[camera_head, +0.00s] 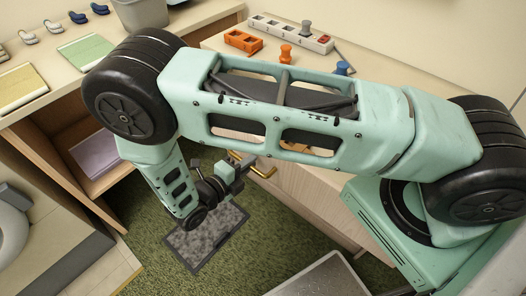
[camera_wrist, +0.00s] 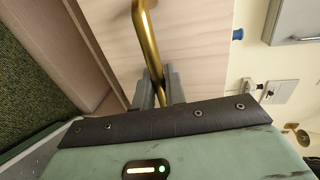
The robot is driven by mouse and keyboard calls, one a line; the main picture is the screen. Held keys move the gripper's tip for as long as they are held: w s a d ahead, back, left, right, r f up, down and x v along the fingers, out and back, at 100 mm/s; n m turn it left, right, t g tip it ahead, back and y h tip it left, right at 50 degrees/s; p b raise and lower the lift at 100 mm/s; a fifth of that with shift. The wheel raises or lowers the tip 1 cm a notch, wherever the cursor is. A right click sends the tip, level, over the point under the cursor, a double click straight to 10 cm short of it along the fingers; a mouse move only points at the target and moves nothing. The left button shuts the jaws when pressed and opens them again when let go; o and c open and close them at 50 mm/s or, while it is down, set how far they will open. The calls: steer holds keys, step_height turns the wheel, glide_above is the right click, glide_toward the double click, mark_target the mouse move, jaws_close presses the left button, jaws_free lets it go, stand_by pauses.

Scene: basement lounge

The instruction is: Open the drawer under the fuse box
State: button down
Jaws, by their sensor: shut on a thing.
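A brass bar handle (camera_wrist: 147,40) is on a pale wood drawer front (camera_wrist: 200,45) in the wrist view. My gripper (camera_wrist: 161,88) is shut around the handle near one end, with a finger on each side of it. In the head view my gripper (camera_head: 243,166) is at the handle (camera_head: 265,168) on the front of the pale wood cabinet (camera_head: 310,195), partly hidden by my arm. I cannot tell whether the drawer stands ajar. A grey box (camera_wrist: 296,20) on the wall in the wrist view may be the fuse box.
A power strip (camera_head: 290,34), an orange block (camera_head: 243,40) and small orange and blue pieces lie on the cabinet top. An open shelf unit (camera_head: 75,130) stands at left. A dark-rimmed grey mat (camera_head: 208,238) lies on green carpet (camera_head: 145,225). A wall socket (camera_wrist: 278,91) is at right.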

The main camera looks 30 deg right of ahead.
steer(key=shift+f+b+v, duration=0.15)
steer(key=shift+f+v, duration=0.05)
steer(key=shift+v, duration=0.8)
steer(key=shift+f+b+v, duration=0.15)
steer(key=shift+f+v, duration=0.1)
steer(key=shift+v, duration=0.8)
steer(key=c, duration=1.6)
jaws_free()
steer(key=shift+o, duration=0.2)
steer(key=shift+a, duration=0.1)
steer(key=b+v, duration=0.3)
steer(key=v, duration=1.4)
steer(key=shift+a, duration=0.2)
